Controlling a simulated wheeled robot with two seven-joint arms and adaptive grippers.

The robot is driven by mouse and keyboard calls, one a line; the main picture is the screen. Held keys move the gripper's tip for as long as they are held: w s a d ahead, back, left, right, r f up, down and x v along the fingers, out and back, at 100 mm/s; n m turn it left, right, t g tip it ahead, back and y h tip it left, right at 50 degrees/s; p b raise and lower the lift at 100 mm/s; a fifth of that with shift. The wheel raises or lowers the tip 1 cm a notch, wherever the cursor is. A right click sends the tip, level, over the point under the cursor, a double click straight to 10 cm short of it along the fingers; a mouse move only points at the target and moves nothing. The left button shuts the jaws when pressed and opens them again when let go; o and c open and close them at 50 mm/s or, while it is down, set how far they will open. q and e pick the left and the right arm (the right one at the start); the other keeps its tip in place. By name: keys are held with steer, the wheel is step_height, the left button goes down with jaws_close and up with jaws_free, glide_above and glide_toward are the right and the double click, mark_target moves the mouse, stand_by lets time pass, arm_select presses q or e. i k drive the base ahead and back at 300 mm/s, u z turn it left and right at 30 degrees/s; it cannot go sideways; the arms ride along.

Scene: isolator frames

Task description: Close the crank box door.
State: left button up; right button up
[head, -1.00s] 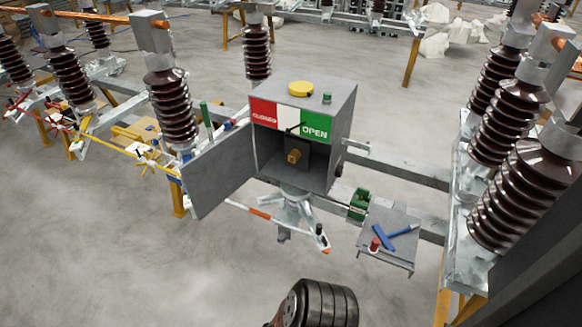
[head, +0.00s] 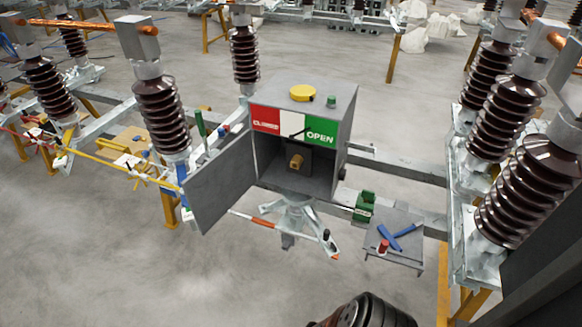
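The crank box (head: 335,130) is a grey box in the middle of the head view, with a red, white and green label above its front opening. Its door (head: 226,181) is a grey panel that stands open, swung out to the left of the opening. A brass-coloured crank shaft (head: 296,161) shows inside the box. Neither gripper is in view. A dark ribbed part at the bottom edge looks like part of my own arm, well apart from the door.
A small grey shelf (head: 404,257) at the lower right holds a blue tool (head: 390,237) and a red-topped item (head: 383,247). Brown insulators (head: 160,115) stand left and right of the box.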

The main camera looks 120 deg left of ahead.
mark_target(213, 189)
steer(key=k, duration=2.45)
steer(key=u, duration=2.35)
steer(key=i, duration=0.5)
steer(key=z, duration=0.25)
steer(key=k, duration=0.7)
